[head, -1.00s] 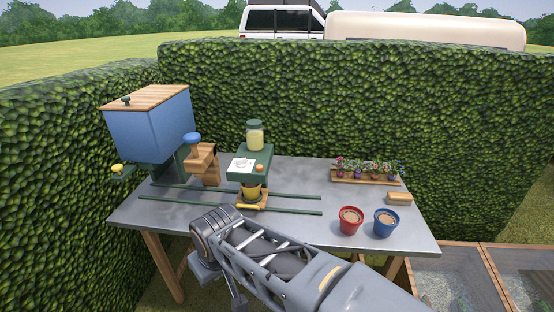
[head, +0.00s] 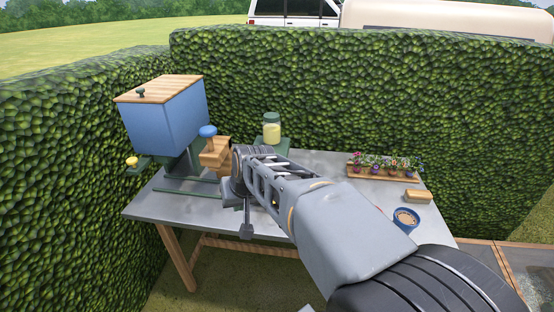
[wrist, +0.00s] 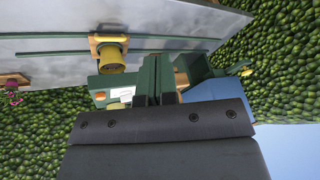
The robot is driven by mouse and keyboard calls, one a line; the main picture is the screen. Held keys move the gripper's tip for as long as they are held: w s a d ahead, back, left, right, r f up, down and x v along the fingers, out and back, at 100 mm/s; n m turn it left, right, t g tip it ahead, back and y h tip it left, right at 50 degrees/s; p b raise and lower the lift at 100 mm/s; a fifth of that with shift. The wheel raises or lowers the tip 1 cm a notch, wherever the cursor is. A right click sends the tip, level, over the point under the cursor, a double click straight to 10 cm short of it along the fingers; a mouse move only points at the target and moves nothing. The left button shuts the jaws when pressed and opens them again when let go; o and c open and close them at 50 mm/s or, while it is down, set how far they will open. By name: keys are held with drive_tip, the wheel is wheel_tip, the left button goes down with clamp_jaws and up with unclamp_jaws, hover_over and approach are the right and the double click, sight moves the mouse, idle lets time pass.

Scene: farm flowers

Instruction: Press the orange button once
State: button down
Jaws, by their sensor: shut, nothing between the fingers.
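The orange button is hidden behind my arm in the head view. In the wrist view a small orange spot (wrist: 100,96), which may be the button, shows on the green box (wrist: 112,84) beside a white card (wrist: 124,92). My gripper (wrist: 157,60) is shut and empty, its two fingers side by side just beside the box in the picture. I cannot tell how far the fingertips are from the box. In the head view the fingers are not clear, and only a corner of the green box shows behind my arm.
A glass jar (head: 271,128) stands on the green box. A blue hopper (head: 165,125) and a wooden block with a blue knob (head: 208,131) are to the left. Potted flowers (head: 382,165) and a blue pot (head: 405,220) are at right.

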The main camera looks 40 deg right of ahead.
drive_tip(key=w+d+r+m+t+h+p, duration=0.1)
drive_tip(key=w+d+r+m+t, duration=0.1)
drive_tip(key=w+d, duration=0.5)
drive_tip(key=w+d+r+m+t+h+p, duration=0.1)
drive_tip(key=w+d+r+m, duration=0.3)
drive_tip(key=d, duration=1.2)
drive_tip(key=w+m+t, duration=0.1)
drive_tip(key=w, duration=0.3)
drive_tip(key=shift+w+d+r+m+p, duration=0.25)
drive_tip(key=shift+d+r+m+p, duration=0.05)
drive_tip(key=shift+d+r+p, duration=0.1)
drive_tip(key=shift+a+f, duration=0.1)
wheel_tip(320, 180, down, 8)
drive_tip(key=b, duration=0.6)
drive_tip(key=shift+r, duration=0.2)
drive_tip(key=shift+f+b, duration=0.45)
drive_tip(key=shift+f, duration=0.05)
drive_tip(key=shift+f+b, duration=0.2)
drive_tip(key=shift+b, duration=0.1)
drive_tip(key=shift+f, duration=0.25)
